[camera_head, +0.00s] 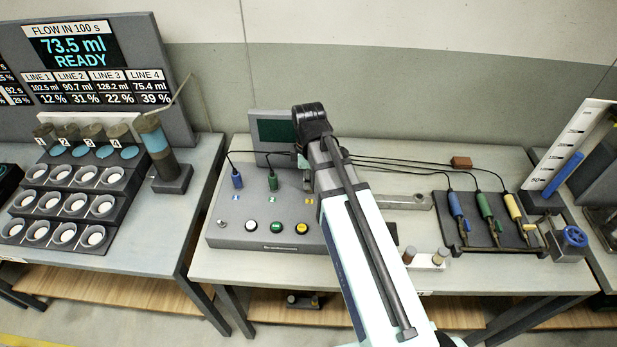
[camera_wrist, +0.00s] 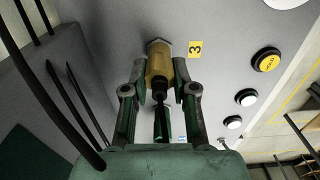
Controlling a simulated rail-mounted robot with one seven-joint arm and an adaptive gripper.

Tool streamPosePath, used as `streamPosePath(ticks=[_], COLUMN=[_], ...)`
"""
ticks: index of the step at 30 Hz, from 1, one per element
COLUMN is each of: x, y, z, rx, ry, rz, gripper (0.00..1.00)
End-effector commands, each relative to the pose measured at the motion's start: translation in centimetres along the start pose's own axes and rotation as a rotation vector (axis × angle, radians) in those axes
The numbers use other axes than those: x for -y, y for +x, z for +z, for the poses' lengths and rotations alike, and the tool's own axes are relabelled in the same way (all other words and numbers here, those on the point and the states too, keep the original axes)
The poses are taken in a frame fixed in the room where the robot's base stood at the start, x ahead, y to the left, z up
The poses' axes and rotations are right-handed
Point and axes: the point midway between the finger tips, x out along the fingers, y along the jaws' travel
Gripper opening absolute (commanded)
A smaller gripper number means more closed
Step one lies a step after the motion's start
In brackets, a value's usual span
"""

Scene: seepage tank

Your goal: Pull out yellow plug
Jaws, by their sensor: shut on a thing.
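The yellow plug (camera_wrist: 158,66) is at a hexagonal collar on the grey control box in the wrist view, beside a yellow label marked 3 (camera_wrist: 195,48). A dark cable comes out of its near end. My gripper (camera_wrist: 159,78) has a finger on each side of the plug and is shut on it. The plug's far end meets the panel; I cannot tell how deep it sits. In the head view my arm hides the plug and most of the gripper. The control box (camera_head: 225,232) stands on the middle table.
A blue plug (camera_head: 237,180) and a green plug (camera_head: 272,183) stand in the box left of my arm, with black cables. Several push buttons line its front. A rack (camera_head: 440,225) with blue, green and yellow probes lies to the right. A dark screen (camera_head: 272,131) stands behind.

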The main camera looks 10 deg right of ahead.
Motion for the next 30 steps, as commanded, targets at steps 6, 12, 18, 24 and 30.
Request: streamPosePath(ticks=[6, 12, 18, 24, 30], x=[0.0, 0.0, 0.0, 0.0, 0.0], y=[-0.1, -0.4, -0.5, -0.7, -1.4], z=[0.0, 0.0, 0.0, 0.0, 0.0], rx=[0.0, 0.0, 0.0, 0.0, 0.0], ry=[0.0, 0.0, 0.0, 0.0, 0.0], rz=[0.0, 0.0, 0.0, 0.0, 0.0], gripper=[0.0, 0.0, 0.0, 0.0, 0.0])
